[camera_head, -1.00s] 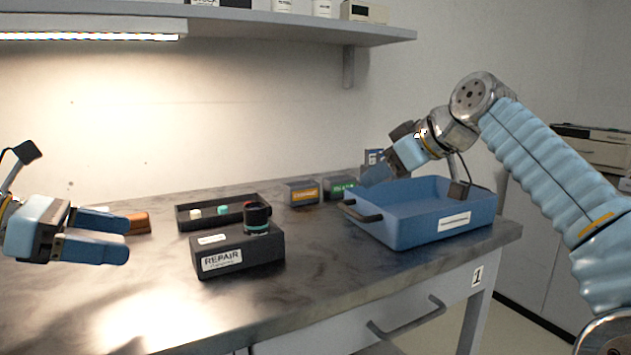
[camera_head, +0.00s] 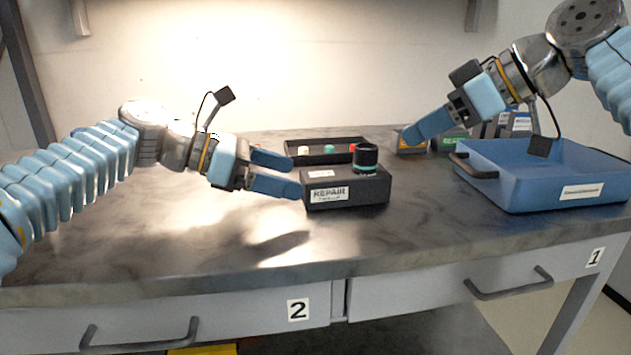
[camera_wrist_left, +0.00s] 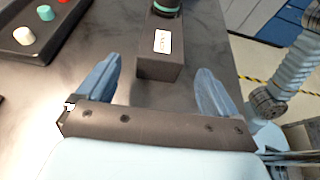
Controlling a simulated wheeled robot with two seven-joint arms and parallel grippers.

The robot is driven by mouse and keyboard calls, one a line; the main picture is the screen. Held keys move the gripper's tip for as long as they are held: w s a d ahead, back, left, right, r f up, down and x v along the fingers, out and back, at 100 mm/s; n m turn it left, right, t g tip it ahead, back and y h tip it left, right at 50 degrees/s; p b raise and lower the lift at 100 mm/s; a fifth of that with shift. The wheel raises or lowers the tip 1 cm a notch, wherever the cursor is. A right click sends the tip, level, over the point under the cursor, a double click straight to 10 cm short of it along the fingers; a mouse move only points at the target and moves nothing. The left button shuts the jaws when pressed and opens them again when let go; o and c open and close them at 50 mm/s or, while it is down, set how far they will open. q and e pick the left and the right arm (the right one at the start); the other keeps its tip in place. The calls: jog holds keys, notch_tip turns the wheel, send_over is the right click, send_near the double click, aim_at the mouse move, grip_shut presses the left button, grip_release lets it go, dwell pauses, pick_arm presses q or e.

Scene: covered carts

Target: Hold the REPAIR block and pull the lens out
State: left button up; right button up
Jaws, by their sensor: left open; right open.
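The dark REPAIR block (camera_head: 345,188) stands on the bench with its white label facing front. A black lens with a teal ring (camera_head: 366,158) stands upright on the block's right end. My left gripper (camera_head: 298,174) is open at the block's left end, fingers pointing at it. In the left wrist view the block (camera_wrist_left: 160,60) lies ahead between the open fingers, not gripped; the lens (camera_wrist_left: 166,8) is cut by the top edge. My right gripper (camera_head: 408,138) is over the back of the bench, right of the lens and apart from it; its fingers overlap in the picture.
A black tray (camera_head: 300,158) with small coloured pieces lies behind the block. A blue bin (camera_head: 540,190) with a dark handle stands at the right. Small labelled boxes (camera_head: 452,140) stand behind the bin. The bench front is clear.

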aim_at(302, 180)
pick_arm(q)
jog(key=x, duration=0.6)
jog(key=shift+a, duration=0.1)
